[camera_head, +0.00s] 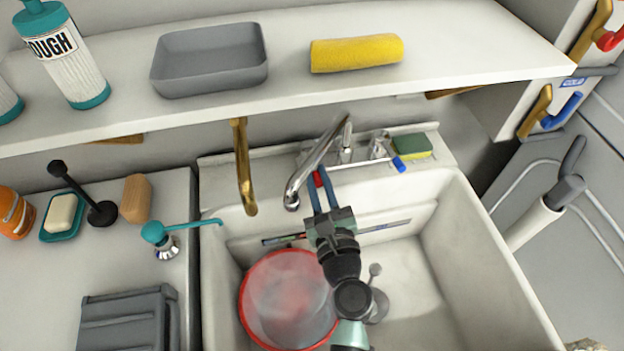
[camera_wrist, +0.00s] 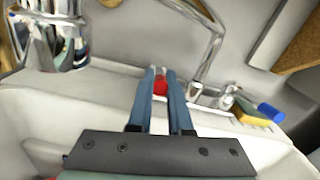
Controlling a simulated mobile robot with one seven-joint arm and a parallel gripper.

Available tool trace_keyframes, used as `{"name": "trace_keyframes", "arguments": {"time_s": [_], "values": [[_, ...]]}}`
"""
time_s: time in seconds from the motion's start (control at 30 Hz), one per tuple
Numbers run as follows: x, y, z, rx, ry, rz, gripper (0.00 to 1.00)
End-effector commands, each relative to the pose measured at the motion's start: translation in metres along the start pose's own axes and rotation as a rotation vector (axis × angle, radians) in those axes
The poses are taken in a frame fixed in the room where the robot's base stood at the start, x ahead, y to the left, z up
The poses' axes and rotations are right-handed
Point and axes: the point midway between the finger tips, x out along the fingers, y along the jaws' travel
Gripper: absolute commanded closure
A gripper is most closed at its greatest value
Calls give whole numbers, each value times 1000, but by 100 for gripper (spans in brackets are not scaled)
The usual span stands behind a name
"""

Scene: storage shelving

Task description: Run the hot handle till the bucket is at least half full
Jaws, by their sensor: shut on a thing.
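The hot handle, with its red end (camera_head: 318,180), is at the left of the chrome faucet (camera_head: 318,160). It also shows in the wrist view as a red tip (camera_wrist: 160,86). My gripper (camera_head: 325,190) has blue fingers that are shut on it; in the wrist view the fingers (camera_wrist: 160,90) stand on either side of the red tip. The bucket (camera_head: 243,297) with a red rim stands in the sink's left part, below and in front of the spout. Its inside looks cloudy grey-pink; I cannot tell the water level. I see no clear stream from the spout.
The blue cold handle (camera_head: 399,164) is right of the faucet, beside a green and yellow sponge (camera_head: 412,146). The sink (camera_head: 455,250) has free room at its right. A shelf (camera_head: 480,50) overhangs the back. A brass hook (camera_head: 243,165) hangs left of the spout.

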Motion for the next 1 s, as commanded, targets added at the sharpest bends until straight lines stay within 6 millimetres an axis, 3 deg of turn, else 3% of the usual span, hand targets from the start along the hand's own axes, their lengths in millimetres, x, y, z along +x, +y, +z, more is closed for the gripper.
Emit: {"name": "trace_keyframes", "arguments": {"time_s": [0.5, 0.53, 0.67, 1.0], "values": [[-1, -6, 0, 0, -12, 57, 100], [-1, -6, 0, 0, -12, 56, 79], [-1, -6, 0, 0, -12, 56, 55], [-2, -5, -1, 0, -11, 55, 53]]}}
